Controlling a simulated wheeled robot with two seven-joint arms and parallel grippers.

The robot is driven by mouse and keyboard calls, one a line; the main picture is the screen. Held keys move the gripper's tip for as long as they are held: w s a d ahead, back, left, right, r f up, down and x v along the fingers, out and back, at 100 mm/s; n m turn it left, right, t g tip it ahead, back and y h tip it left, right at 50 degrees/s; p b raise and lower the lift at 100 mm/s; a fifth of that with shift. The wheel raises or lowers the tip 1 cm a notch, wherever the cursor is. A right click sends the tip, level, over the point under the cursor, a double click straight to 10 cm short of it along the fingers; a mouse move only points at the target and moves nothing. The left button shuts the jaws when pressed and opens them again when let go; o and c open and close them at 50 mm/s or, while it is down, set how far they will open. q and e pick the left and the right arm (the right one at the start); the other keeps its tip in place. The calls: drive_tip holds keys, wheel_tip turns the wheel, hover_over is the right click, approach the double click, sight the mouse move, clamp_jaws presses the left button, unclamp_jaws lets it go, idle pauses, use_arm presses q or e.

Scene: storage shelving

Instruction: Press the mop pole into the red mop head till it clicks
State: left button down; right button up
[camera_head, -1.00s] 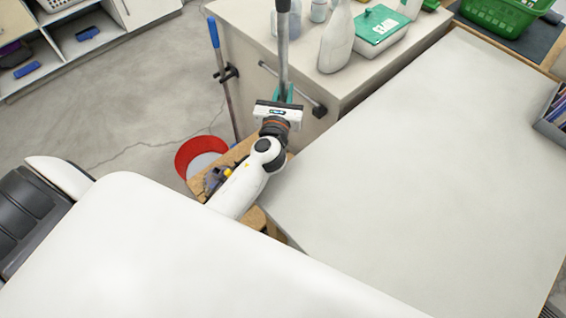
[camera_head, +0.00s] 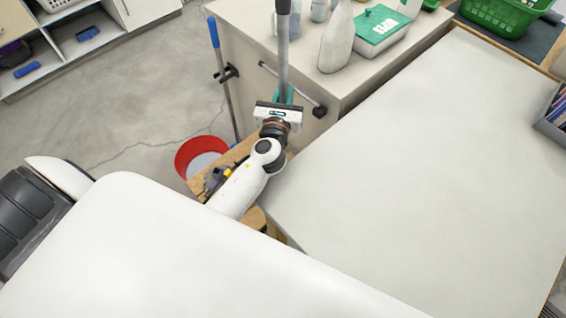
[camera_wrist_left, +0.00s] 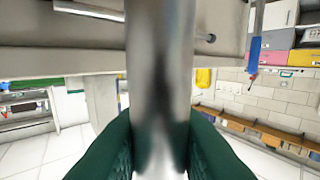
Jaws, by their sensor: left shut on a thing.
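The mop pole (camera_head: 283,60) is a grey metal tube with a black upper end, standing roughly upright in front of the cabinet in the head view. My left gripper (camera_head: 284,95) is shut around it with teal fingers. In the left wrist view the pole (camera_wrist_left: 160,70) fills the middle, between the two dark green fingers of the gripper (camera_wrist_left: 160,138). The pole's lower end is hidden behind my gripper and arm in the head view. I cannot make out the red mop head for certain in either view. My right gripper is not in view.
A red-rimmed round thing (camera_head: 187,150), pale inside, sits on the floor left of my arm. A blue-handled pole (camera_head: 214,32) hangs in a clip on the cabinet (camera_head: 245,62). The cabinet top holds bottles and a green-lidded box (camera_head: 378,25). The white table (camera_head: 420,160) is mostly bare.

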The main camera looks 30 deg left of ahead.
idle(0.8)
use_arm(q)
drive_tip(key=c, duration=1.2)
unclamp_jaws()
drive_tip(key=shift+f, duration=0.1)
drive_tip(key=b+v, duration=0.1)
drive_tip(key=v, duration=1.1)
drive_tip(key=shift+b, duration=0.3)
